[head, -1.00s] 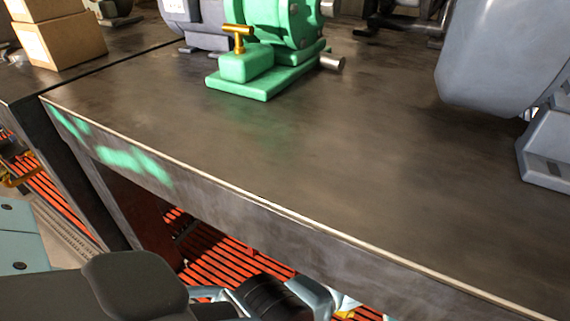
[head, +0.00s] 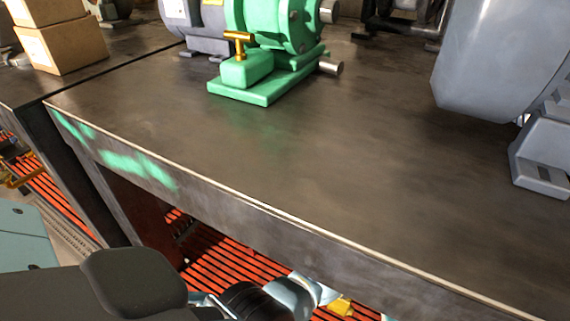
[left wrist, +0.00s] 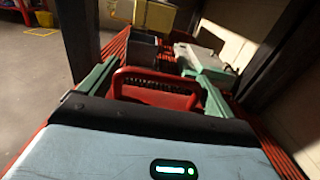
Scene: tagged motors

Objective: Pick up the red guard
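In the left wrist view my left gripper (left wrist: 158,84) has two pale green fingers set wide apart, beyond a black palm edge. A red piece with a rounded, handle-like top bar, possibly the red guard (left wrist: 155,82), shows in the space between the fingers. Dark slots show below its bar. I cannot tell whether the fingers touch it or whether it lies beyond them. No red guard shows on the tabletop in the head view. My right gripper is not in view.
A dark metal table (head: 330,150) fills the head view, its front middle clear. A green motor (head: 270,60) stands at the back, a large grey motor (head: 490,65) at the right. Cardboard boxes (head: 62,42) stand at the back left. Red slatted flooring (head: 225,262) shows below the table.

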